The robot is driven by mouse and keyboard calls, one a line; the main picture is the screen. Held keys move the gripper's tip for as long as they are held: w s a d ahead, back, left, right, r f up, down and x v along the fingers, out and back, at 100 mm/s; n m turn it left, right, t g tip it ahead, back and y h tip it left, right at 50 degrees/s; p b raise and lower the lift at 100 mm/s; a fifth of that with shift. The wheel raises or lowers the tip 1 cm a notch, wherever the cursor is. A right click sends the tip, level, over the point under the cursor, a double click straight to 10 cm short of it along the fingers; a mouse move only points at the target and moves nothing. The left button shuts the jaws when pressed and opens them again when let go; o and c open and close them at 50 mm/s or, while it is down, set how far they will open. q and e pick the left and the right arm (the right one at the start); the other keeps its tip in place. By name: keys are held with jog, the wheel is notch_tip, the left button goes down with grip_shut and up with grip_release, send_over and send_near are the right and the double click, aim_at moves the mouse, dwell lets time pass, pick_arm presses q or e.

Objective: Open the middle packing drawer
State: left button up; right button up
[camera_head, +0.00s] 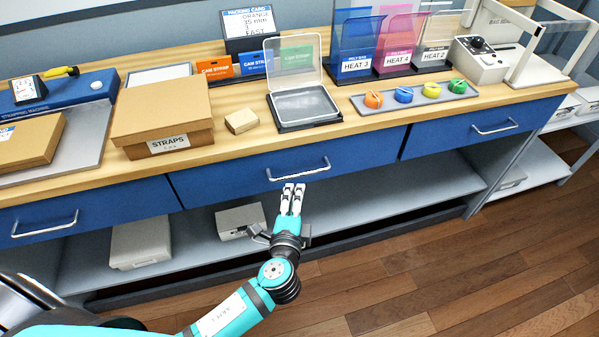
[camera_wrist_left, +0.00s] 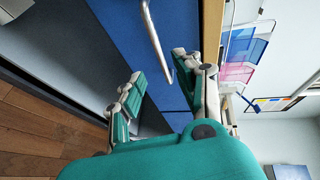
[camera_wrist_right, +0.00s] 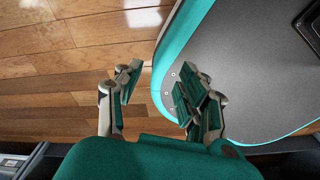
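The middle packing drawer (camera_head: 240,178) is a blue front under the wooden worktop, and it looks closed. Its silver bar handle (camera_head: 298,172) runs across the front; the handle also shows in the left wrist view (camera_wrist_left: 155,42). My left gripper (camera_head: 293,188) is open and empty, just below and in front of the handle in the head view. In the left wrist view its two fingers (camera_wrist_left: 160,78) are apart, with the handle ahead of them, not between them. My right gripper (camera_wrist_right: 157,84) is open and empty, over the floor beside my own base.
The left drawer (camera_head: 100,212) and right drawer (camera_head: 460,128) look closed. On the worktop stand a straps box (camera_head: 162,112), a clear-lidded tray (camera_head: 303,104) and a strip of coloured straps (camera_head: 410,96). A lower shelf (camera_head: 340,200) holds boxes. The wooden floor in front is clear.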

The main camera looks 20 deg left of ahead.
aim_at(300, 175)
pick_arm(q)
jog(key=x, duration=0.9)
jog(key=shift+w, duration=0.2)
jog(key=shift+c, duration=0.4)
jog(key=shift+f, duration=0.1)
grip_shut()
